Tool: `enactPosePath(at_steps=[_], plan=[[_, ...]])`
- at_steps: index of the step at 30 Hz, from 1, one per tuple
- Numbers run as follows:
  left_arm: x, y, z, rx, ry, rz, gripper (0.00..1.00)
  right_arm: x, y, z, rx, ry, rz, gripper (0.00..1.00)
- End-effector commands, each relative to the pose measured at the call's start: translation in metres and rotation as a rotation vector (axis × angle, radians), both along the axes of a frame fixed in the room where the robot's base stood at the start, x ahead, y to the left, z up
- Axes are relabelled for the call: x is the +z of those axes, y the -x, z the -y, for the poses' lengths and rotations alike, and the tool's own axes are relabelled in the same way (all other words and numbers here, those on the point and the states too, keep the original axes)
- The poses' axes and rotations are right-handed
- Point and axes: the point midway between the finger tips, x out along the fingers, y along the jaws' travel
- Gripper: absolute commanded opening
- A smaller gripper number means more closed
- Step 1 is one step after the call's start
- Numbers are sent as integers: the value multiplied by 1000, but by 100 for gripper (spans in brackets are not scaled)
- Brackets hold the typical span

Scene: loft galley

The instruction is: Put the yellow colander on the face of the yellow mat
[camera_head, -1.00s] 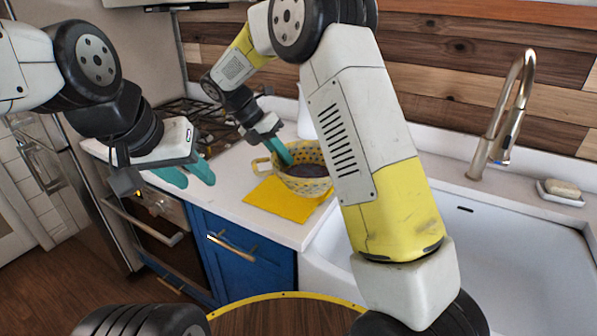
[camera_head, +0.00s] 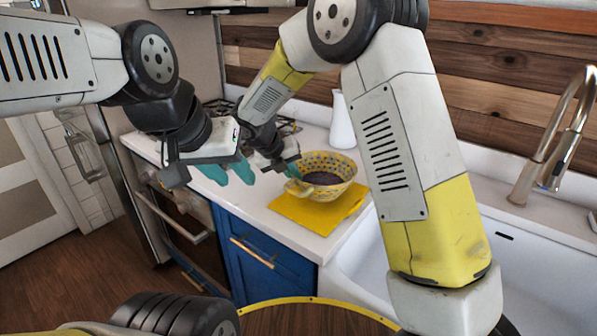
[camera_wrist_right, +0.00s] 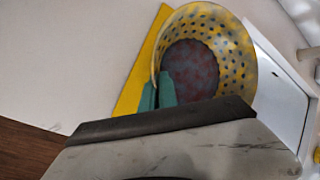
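The yellow colander (camera_head: 343,190), speckled with dark holes, is over the yellow mat (camera_head: 295,212). It looks roughly upright; I cannot tell whether its base touches the mat. The mat shows in front and to the left of it. My right gripper (camera_head: 289,167) is at the colander's left rim, near its handle. In the right wrist view the teal fingers (camera_wrist_right: 158,93) are close together at the rim of the colander (camera_wrist_right: 235,50), seemingly with the wall between them. A strip of mat (camera_wrist_right: 143,65) shows beside it. My left gripper (camera_head: 228,172) is open and empty, left of the mat.
A white pitcher (camera_head: 342,122) stands behind the colander. The sink (camera_head: 355,262) and faucet (camera_head: 555,135) are on the right. The stove (camera_head: 222,108) is behind my grippers. The white counter (camera_head: 255,193) left of the mat is clear.

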Motion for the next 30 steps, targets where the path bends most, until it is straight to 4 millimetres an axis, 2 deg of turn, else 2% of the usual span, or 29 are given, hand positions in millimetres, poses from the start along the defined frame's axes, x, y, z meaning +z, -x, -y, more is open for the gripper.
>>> enactPosePath(at_steps=[3, 8, 12, 23, 26, 30], plan=[[0, 0, 0, 0, 0, 0, 36, -14, 0, 0, -1, 1, -1, 0], [0, 0, 0, 0, 0, 0, 36, -14, 0, 0, -2, -1, 1, 0], [0, 0, 0, 0, 0, 0, 36, -14, 0, 0, -2, -1, 0, 25], [0, 0, 0, 0, 0, 0, 36, -11, 1, -1, -2, -1, 1, 25], [0, 0, 0, 0, 0, 0, 36, -3, 5, -5, -1, -2, 1, 25], [0, 0, 0, 0, 0, 0, 36, 20, 15, -15, 0, -3, 2, 25]])
